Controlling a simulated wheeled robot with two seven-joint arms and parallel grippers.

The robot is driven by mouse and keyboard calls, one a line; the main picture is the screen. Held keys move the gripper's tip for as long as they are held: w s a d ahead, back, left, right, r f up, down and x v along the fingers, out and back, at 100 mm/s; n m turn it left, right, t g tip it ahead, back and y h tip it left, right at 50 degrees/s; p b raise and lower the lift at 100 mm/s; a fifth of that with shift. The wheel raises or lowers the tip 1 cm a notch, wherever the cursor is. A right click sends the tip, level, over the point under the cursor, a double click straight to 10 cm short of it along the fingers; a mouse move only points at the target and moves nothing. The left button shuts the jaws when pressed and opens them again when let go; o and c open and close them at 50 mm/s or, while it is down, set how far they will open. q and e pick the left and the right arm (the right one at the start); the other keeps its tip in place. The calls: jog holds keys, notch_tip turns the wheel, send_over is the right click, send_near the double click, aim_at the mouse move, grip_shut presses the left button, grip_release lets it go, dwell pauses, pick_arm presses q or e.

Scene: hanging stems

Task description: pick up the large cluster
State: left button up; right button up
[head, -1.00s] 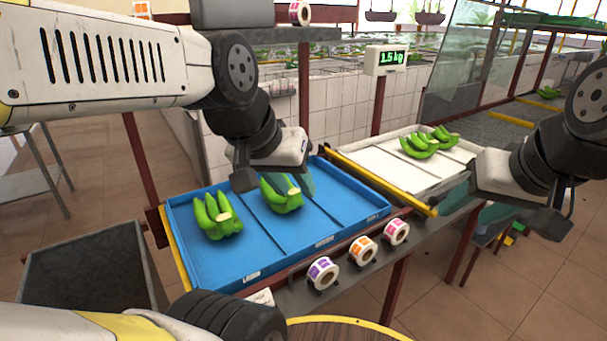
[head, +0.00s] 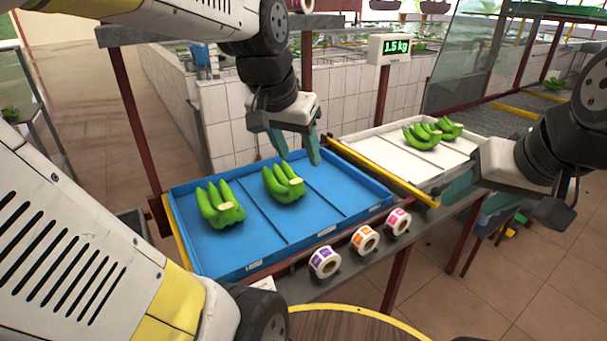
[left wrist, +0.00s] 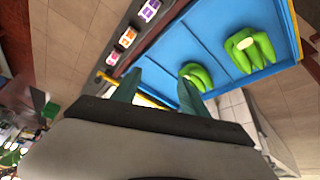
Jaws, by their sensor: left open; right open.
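A green banana cluster (head: 220,207) lies in the left compartment of the blue tray (head: 335,200). A second green cluster (head: 284,184) lies in the middle compartment. In the left wrist view the left-compartment cluster (left wrist: 250,48) looks larger than the middle one (left wrist: 195,76). My left gripper (head: 298,152) is open and empty, above the back of the blue tray, up and right of the middle cluster and apart from it. Its teal fingers also show in the left wrist view (left wrist: 158,92). My right gripper (head: 478,202) is open at the white tray's right front; its fingers are partly hidden.
Green bananas (head: 424,134) lie in the white tray (head: 370,152) to the right. A yellow rail (head: 385,175) runs between the trays. Label rolls (head: 365,240) stand along the front edge. A scale display (head: 390,48) reads 1.5 kg. The blue tray's right compartment is empty.

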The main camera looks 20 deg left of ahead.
pick_arm(q)
jog(key=w+a+f+m+g+y, duration=0.1)
jog(key=w+a+f+m+g, duration=0.15)
jog(key=w, duration=0.95)
jog(key=m+g, duration=0.2)
jog(key=m, duration=0.1)
send_over(296, 181)
jog(key=shift+y, duration=0.3)
notch_tip(296, 181, down, 10)
jog(key=shift+w+r, duration=0.1)
jog(key=shift+w, duration=0.05)
jog(key=shift+w+f, duration=0.1)
jog(key=shift+f, duration=0.2)
jog(key=f, duration=0.7)
jog(key=shift+s+f, duration=0.25)
grip_shut()
jog(key=shift+r, duration=0.1)
